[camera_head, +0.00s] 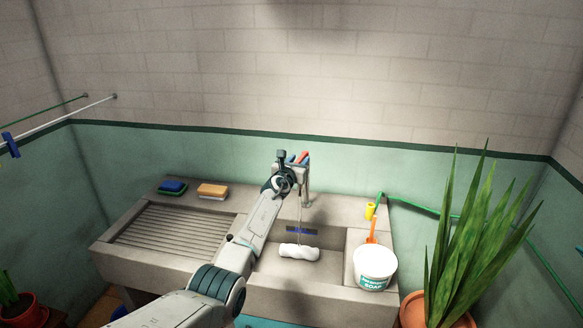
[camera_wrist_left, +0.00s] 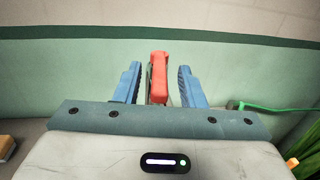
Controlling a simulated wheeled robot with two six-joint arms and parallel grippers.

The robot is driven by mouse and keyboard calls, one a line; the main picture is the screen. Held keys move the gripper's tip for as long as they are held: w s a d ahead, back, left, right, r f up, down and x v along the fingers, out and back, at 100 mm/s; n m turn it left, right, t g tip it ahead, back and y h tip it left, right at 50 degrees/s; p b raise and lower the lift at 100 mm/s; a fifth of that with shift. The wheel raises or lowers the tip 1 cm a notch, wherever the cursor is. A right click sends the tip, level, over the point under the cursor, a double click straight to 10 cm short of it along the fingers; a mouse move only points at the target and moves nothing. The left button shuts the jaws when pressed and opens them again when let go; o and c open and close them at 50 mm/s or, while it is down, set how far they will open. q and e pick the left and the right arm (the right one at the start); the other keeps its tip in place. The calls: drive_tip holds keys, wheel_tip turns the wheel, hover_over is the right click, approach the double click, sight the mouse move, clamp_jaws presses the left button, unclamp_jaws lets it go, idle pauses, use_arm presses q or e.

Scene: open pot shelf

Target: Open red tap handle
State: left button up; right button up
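The red tap handle (camera_wrist_left: 158,80) stands between the two blue fingers of my left gripper (camera_wrist_left: 160,68) in the left wrist view. A narrow gap shows on each side of the handle, so the fingers are open around it and appear not to touch it. In the head view, my left gripper (camera_head: 292,158) is at the tap above the sink, and a bit of the red handle (camera_head: 304,156) shows beside it. The grey tap (camera_head: 306,185) is partly hidden by my arm. A thin pale line runs down below it. My right gripper is not in view.
A white rolled cloth (camera_head: 299,252) lies in the sink. A soap bucket (camera_head: 374,268) stands at right, near a green hose (camera_head: 420,207). Sponges (camera_head: 212,191) sit on the left ledge. A tall potted plant (camera_head: 470,240) fills the right foreground.

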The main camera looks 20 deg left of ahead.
use_arm(q)
drive_tip(key=s+p, duration=0.7)
drive_tip(key=s, duration=0.2)
drive_tip(key=shift+s+p, duration=0.35)
drive_tip(key=shift+p, duration=0.05)
